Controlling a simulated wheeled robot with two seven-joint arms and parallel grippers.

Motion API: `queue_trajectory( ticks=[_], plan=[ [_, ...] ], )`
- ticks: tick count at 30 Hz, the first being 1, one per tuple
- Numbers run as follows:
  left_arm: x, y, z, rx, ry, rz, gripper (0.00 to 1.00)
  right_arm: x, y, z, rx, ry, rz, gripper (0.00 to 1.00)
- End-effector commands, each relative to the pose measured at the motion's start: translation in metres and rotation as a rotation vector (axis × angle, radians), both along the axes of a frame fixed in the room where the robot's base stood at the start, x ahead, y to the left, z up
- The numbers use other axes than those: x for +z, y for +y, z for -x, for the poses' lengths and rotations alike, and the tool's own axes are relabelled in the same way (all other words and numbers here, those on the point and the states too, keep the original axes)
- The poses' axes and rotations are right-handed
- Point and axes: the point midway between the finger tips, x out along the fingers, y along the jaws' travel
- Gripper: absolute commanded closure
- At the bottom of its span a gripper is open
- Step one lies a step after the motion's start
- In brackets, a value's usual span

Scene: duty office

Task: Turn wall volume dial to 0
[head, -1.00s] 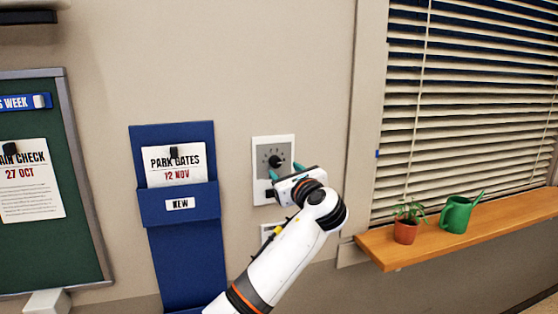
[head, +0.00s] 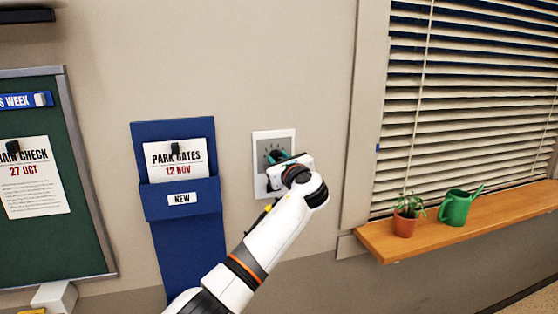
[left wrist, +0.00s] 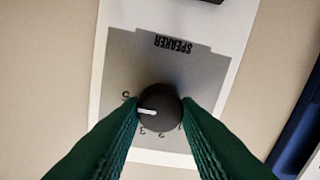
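The black volume dial (left wrist: 160,107) sits on a grey panel marked SPEAKER (left wrist: 172,62), which shows upside down in the left wrist view. Its white pointer points left in that view, between the visible 5 and 3; the mark there is hidden by a finger. My left gripper (left wrist: 160,106) has one green finger on each side of the dial, and they appear to press against it. In the head view, the left gripper (head: 279,163) is at the wall plate (head: 287,137) and covers part of the dial. My right gripper is not in view.
A blue wall pocket (head: 182,202) with a PARK GATES notice (head: 180,159) hangs left of the plate. A green board (head: 80,220) is further left. A wooden sill (head: 385,247) with a potted plant (head: 405,222) and green watering can (head: 456,208) is at right.

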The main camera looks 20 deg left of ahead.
Motion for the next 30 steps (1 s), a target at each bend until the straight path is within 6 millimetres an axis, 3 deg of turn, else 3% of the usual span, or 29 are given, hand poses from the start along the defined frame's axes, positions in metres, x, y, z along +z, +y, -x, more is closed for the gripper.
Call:
queue_trajectory(
  ticks=[3, 14, 30],
  plan=[
    [0.0, 0.0, 0.0, 0.0, 0.0, 0.0, 0.93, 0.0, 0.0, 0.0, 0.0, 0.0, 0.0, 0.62],
    [-0.001, 0.0, 0.0, 0.0, -0.041, 0.061, 0.93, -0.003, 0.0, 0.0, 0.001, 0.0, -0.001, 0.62],
    [-0.003, 0.0, 0.001, 0.0, -0.294, 0.439, 0.93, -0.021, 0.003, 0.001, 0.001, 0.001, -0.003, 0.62]
  ],
)
